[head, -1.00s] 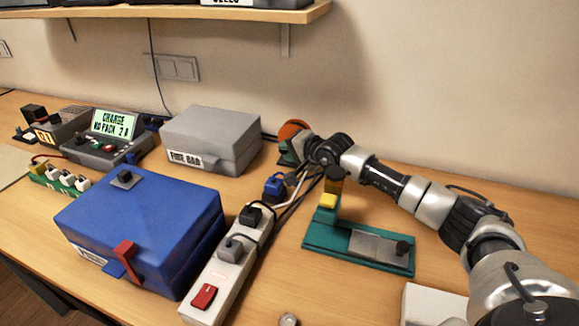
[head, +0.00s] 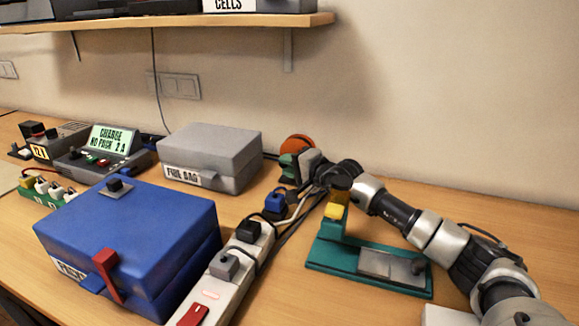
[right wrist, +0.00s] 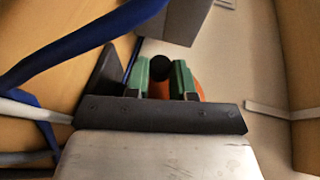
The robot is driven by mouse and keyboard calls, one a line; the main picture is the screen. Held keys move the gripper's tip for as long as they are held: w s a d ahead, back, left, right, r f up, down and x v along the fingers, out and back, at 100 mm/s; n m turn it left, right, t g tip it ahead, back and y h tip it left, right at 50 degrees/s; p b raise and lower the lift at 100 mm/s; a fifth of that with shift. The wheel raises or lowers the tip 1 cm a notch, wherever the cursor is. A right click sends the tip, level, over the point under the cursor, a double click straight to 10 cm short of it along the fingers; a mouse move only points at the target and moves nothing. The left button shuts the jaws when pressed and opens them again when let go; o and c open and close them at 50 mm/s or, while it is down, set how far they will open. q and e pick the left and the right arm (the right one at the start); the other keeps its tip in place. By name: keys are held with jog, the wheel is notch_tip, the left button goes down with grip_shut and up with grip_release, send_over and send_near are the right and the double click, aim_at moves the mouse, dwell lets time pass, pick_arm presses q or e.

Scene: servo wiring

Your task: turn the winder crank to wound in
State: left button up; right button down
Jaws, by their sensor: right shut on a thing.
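The winder shows as an orange reel (head: 297,144) at the back of the bench, by the wall. In the right wrist view a piece of the orange reel (right wrist: 195,90) shows behind the fingers. My right gripper (head: 291,168) is at the reel's near side. In the right wrist view its green-padded fingers (right wrist: 162,80) are shut on a round black crank knob (right wrist: 160,66). The crank's arm is hidden, so I cannot tell its angle. My left gripper is not in view.
A grey box (head: 215,150) stands left of the winder. A power strip (head: 240,258) with cables and a blue box (head: 130,240) are nearer. A green fixture (head: 330,252) stands below my right arm. A shelf (head: 200,22) hangs above. The bench at right is partly clear.

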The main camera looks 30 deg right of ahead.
jog(key=c, duration=1)
grip_release()
jog(key=shift+o, duration=0.2)
jog(key=b+v, duration=0.1)
jog(key=v, duration=0.5)
jog(key=shift+s+d, duration=0.15)
jog(key=shift+s, duration=0.2)
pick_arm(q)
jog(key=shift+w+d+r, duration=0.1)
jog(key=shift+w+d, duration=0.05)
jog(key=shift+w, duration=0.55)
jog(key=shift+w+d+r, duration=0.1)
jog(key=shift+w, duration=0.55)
pick_arm(e)
jog(key=shift+s+d+r, duration=0.1)
jog(key=shift+s+r, duration=0.05)
jog(key=shift+s, duration=0.25)
